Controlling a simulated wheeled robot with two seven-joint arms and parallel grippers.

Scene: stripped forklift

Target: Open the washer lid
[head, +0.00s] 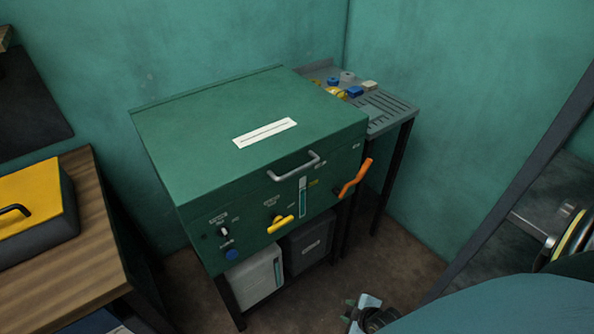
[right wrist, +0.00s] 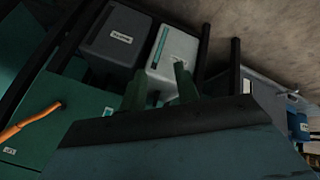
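The washer (head: 250,220) is a green box on dark legs in the head view. Its flat lid (head: 200,140) is down, with a white label strip on top. A grey bar handle (head: 293,166) sits at the lid's front edge. My right gripper (head: 364,312) is low in front of the washer, well apart from the handle. In the right wrist view its two fingers (right wrist: 160,86) stand apart with nothing held between them. That view shows the washer front (right wrist: 65,115) tilted at the left. My left gripper is not in view.
An orange lever (head: 355,178) sticks out at the washer's right, and a yellow handle (head: 280,224) on its front. Light and dark containers (head: 257,278) stand underneath. A metal side table (head: 390,112) holds small parts. A wooden bench (head: 60,235) with a yellow-topped case is left.

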